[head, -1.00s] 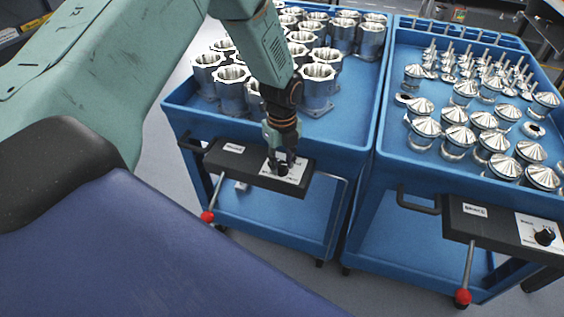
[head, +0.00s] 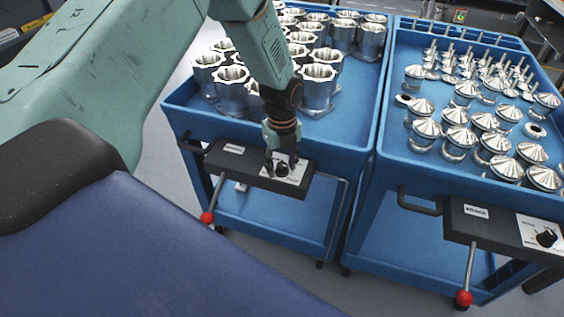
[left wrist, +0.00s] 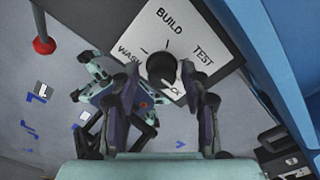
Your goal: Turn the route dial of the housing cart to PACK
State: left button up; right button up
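The housing cart (head: 338,150) is the left blue cart, with silver housings on its top tray. Its route dial (head: 282,170) is a black knob on a white plate on the front box. The knob seems to point down-right toward that label. My left gripper (head: 281,168) is at the dial; in the left wrist view its fingers (left wrist: 170,95) stand apart, with clear gaps to the knob. My right gripper is not in view.
A second blue cart (head: 385,110) with cone-topped parts (head: 459,138) stands close on the right, with its own dial (head: 546,237). Red-knobbed levers (head: 207,217) hang below both front boxes. Housings (head: 318,85) stand just behind my left gripper.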

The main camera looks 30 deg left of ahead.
aim_at(282, 165)
pick_arm(q)
jog(key=shift+o, duration=0.5)
jog(key=shift+r, duration=0.1)
jog(key=shift+w+r, duration=0.1)
jog(key=shift+r, duration=0.1)
notch_tip(282, 165, up, 12)
jog(key=shift+f, duration=0.15)
dwell(0.4)
